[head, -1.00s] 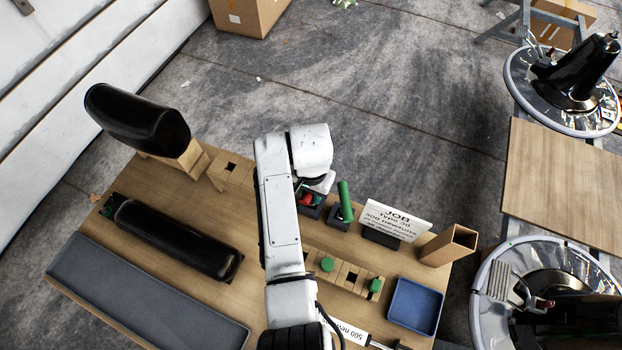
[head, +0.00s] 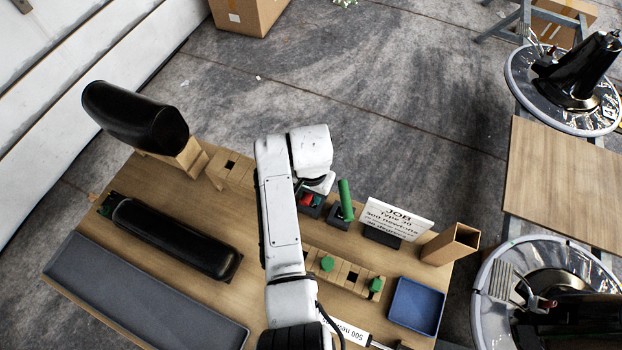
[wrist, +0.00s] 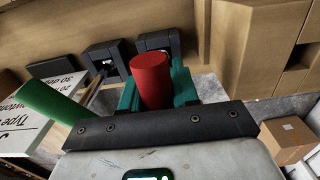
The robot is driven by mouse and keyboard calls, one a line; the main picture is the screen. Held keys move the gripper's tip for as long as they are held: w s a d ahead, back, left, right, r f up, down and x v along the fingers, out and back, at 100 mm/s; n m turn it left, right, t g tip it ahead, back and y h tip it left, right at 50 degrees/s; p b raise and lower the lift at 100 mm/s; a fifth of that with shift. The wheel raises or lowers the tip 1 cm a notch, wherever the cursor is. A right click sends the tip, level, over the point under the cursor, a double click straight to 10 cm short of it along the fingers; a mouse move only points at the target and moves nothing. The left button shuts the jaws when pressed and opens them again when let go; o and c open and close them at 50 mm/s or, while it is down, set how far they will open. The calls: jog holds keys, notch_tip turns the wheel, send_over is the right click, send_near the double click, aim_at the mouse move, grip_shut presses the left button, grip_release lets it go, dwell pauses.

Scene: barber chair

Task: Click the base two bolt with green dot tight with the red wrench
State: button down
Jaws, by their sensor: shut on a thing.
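The red wrench shows as a red round handle (wrist: 150,80) between the green fingers of my gripper (wrist: 154,88) in the wrist view. My gripper is shut on it. In the head view my gripper (head: 309,197) is over the far side of the workbench, and a little of the red wrench (head: 306,200) shows beside it. Black holders (wrist: 105,58) stand just beyond the handle. The wrench's working end is hidden, and I cannot tell whether it sits in a holder. A chair base (head: 482,320) is at the lower right, another (head: 515,85) at the upper right. I cannot make out a green-dotted bolt.
A green handle (head: 345,198) stands close right of my gripper, with the JOB sign (head: 397,218) beyond. The bench also holds a wooden box (head: 452,245), blue tray (head: 415,306), black cushion (head: 172,238) and headrest (head: 135,118). Open floor lies behind.

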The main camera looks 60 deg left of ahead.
jog(key=c, duration=0.8)
grip_release()
notch_tip(320, 180, up, 11)
jog(key=shift+f, duration=0.1)
